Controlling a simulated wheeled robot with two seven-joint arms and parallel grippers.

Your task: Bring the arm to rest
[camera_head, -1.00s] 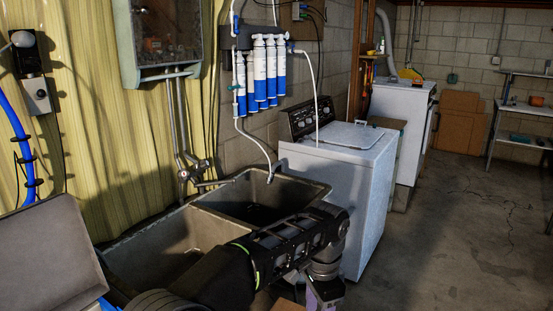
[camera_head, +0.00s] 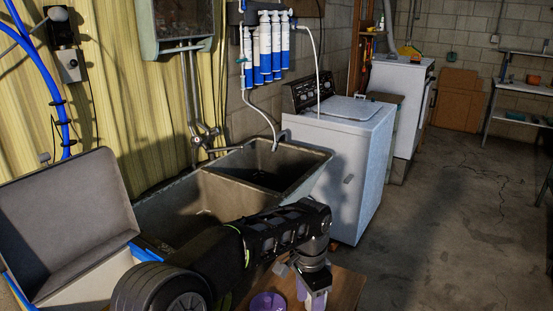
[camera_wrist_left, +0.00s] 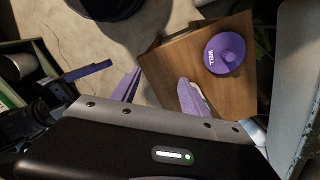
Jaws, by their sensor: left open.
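My left arm crosses the bottom middle of the head view, with its black forearm in front of the sink. My left gripper (camera_head: 316,300) points down at the bottom edge, its purple fingers partly cut off. In the left wrist view the same gripper (camera_wrist_left: 160,92) shows two purple fingers spread apart with nothing between them. A round purple knob-like piece marked "WELL" (camera_wrist_left: 225,53) sits on a wooden surface (camera_wrist_left: 170,68), beside the fingers and apart from them. It also shows in the head view (camera_head: 267,303), left of the gripper.
A twin-basin sink (camera_head: 180,212) stands behind my arm, and a white washer (camera_head: 350,150) stands to its right. An open grey case (camera_head: 70,215) is at the left. Blue-and-white filters (camera_head: 265,50) hang on the wall. The concrete floor (camera_head: 455,220) at right is clear.

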